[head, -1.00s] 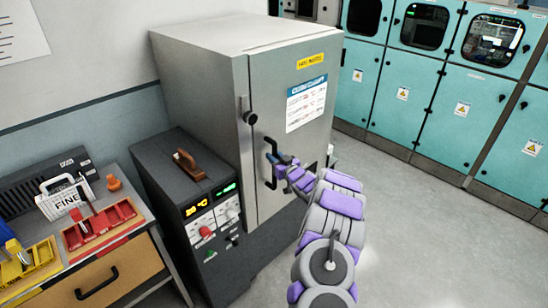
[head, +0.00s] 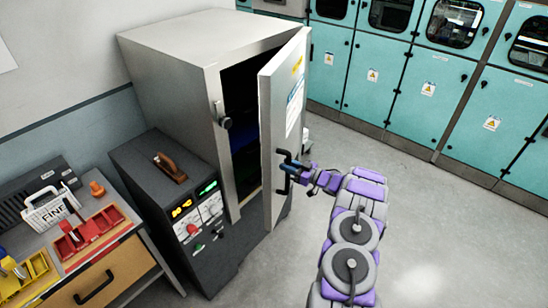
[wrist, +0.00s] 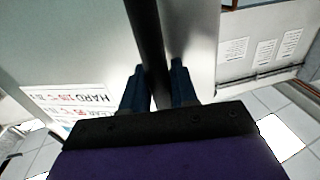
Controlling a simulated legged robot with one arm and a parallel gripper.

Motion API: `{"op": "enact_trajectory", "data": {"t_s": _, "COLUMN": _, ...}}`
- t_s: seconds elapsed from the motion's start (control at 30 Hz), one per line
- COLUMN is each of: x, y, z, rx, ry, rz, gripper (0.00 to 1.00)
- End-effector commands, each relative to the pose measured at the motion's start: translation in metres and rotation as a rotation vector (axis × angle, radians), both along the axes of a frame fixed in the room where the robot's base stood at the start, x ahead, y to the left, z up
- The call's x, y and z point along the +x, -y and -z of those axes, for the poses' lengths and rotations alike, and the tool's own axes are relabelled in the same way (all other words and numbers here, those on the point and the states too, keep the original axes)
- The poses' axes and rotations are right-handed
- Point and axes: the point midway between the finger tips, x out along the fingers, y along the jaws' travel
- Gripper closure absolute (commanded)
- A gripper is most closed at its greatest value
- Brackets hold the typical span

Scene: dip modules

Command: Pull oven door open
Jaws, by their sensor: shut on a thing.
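The oven (head: 170,85) is a grey metal cabinet in the middle of the head view. Its door (head: 284,120) stands partly open, swung out to the right, and the dark interior (head: 247,130) shows behind it. My gripper (head: 288,166) is shut on the black door handle (head: 281,175) at the door's free edge. In the wrist view the two blue fingers (wrist: 157,85) sit on either side of the dark handle bar (wrist: 148,45).
A dark control unit (head: 165,200) with displays and knobs stands left of the oven. A bench (head: 120,262) with red and yellow trays is at the far left. Teal cabinets (head: 380,85) line the back. Grey floor (head: 430,210) on the right is clear.

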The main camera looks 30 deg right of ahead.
Motion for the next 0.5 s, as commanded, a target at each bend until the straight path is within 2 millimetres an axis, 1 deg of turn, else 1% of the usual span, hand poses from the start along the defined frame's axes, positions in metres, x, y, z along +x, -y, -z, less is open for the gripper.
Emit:
{"op": "enact_trajectory", "data": {"t_s": 0.03, "x": -0.008, "y": 0.011, "z": -0.003, "rx": -0.001, "ry": 0.002, "rz": 0.007, "gripper": 1.0}}
{"op": "enact_trajectory", "data": {"t_s": 0.2, "x": -0.031, "y": 0.036, "z": -0.002, "rx": 0.0, "ry": 0.001, "rz": 0.009, "gripper": 1.0}}
{"op": "enact_trajectory", "data": {"t_s": 0.4, "x": -0.05, "y": 0.064, "z": -0.001, "rx": -0.004, "ry": 0.002, "rz": 0.012, "gripper": 1.0}}
{"op": "enact_trajectory", "data": {"t_s": 0.5, "x": -0.056, "y": 0.072, "z": 0.0, "rx": -0.001, "ry": 0.002, "rz": 0.01, "gripper": 1.0}}
